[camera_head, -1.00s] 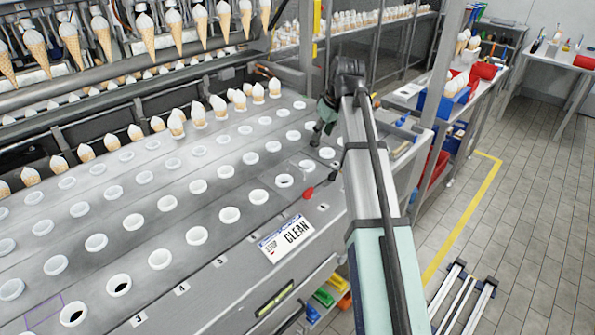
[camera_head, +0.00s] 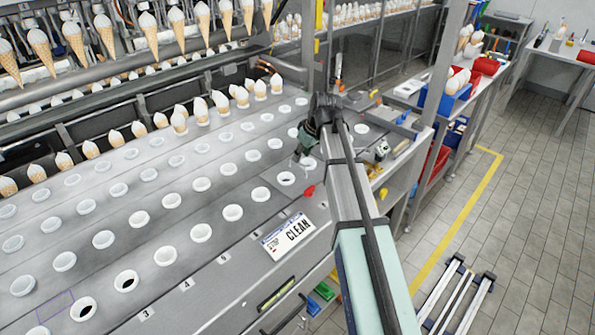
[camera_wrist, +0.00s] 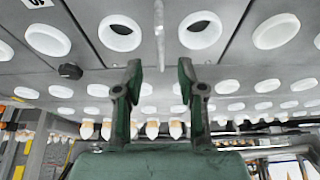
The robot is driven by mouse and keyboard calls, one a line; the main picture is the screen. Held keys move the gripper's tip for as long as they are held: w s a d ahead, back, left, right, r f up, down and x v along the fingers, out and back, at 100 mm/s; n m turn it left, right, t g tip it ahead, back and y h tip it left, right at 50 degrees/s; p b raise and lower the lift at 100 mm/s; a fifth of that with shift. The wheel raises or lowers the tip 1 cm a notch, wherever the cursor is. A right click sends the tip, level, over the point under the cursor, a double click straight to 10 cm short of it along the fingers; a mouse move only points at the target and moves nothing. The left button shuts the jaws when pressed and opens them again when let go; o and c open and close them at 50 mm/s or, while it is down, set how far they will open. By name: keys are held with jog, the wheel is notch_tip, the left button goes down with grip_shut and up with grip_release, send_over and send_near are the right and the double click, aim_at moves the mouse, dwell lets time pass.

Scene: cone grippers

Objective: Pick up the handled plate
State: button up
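A pale square plate (camera_head: 301,178) seems set flush in the grey machine top near its right end, beside a white-rimmed hole; its outline is hard to make out. In the wrist view a thin pale upright bar (camera_wrist: 159,22) stands out between two rimmed holes and looks like the plate's handle. My gripper (camera_head: 304,148) is over this end of the machine top and partly hides it. In the wrist view my gripper (camera_wrist: 160,75) has its two green fingers apart, with nothing between the tips. The bar lines up with the gap, beyond the tips.
A red knob (camera_head: 309,190) sits close to the plate, near the CLEAN sign (camera_head: 287,236). A black knob (camera_wrist: 70,71) shows in the wrist view. Rows of filled cones (camera_head: 181,121) stand at the back of the machine. A side table with a blue bin (camera_head: 447,100) is at right.

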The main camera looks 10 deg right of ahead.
aim_at(297, 167)
jog(key=shift+p+x, duration=1.05)
jog(key=shift+x, duration=1.7)
jog(key=shift+r, duration=0.1)
grip_shut()
